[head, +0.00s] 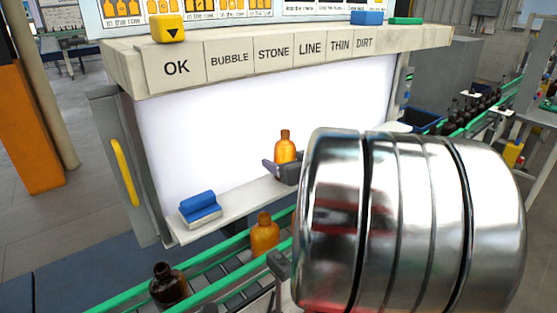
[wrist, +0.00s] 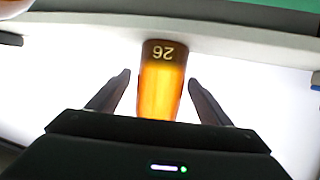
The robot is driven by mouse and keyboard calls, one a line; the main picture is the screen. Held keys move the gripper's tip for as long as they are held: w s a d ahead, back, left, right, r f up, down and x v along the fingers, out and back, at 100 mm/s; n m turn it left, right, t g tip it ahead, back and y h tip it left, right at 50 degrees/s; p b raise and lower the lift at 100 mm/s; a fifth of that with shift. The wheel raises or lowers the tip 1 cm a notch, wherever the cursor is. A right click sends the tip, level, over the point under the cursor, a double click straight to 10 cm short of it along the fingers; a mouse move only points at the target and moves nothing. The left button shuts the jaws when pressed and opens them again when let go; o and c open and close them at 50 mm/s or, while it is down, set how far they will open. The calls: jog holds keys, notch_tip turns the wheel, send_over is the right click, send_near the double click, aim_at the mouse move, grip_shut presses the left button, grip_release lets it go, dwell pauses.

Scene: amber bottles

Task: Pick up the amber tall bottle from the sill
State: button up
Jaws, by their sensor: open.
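The amber tall bottle (head: 285,147) stands upright on the pale sill (head: 243,201) in front of a bright white panel. My gripper (head: 277,165) is low at the bottle, partly hidden behind my shiny arm link. In the wrist view the bottle (wrist: 161,85) shows an upside-down "26" and lies between the two dark fingers of my gripper (wrist: 159,78). The fingers are open, with a gap visible on each side of the bottle. The bottle's near end is hidden by the gripper body.
A blue-and-white block (head: 200,208) sits on the sill's left end. Below, a green-railed conveyor carries another amber bottle (head: 265,234) and a dark bottle (head: 168,284). A labelled shelf (head: 255,56) overhangs the panel. A yellow handle (head: 125,171) is at left.

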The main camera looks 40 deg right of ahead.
aim_at(285, 131)
dwell(0.4)
jog(key=c, duration=1.3)
jog(key=shift+r, duration=0.15)
notch_tip(285, 131, up, 10)
jog(key=shift+f, duration=0.1)
dwell(0.4)
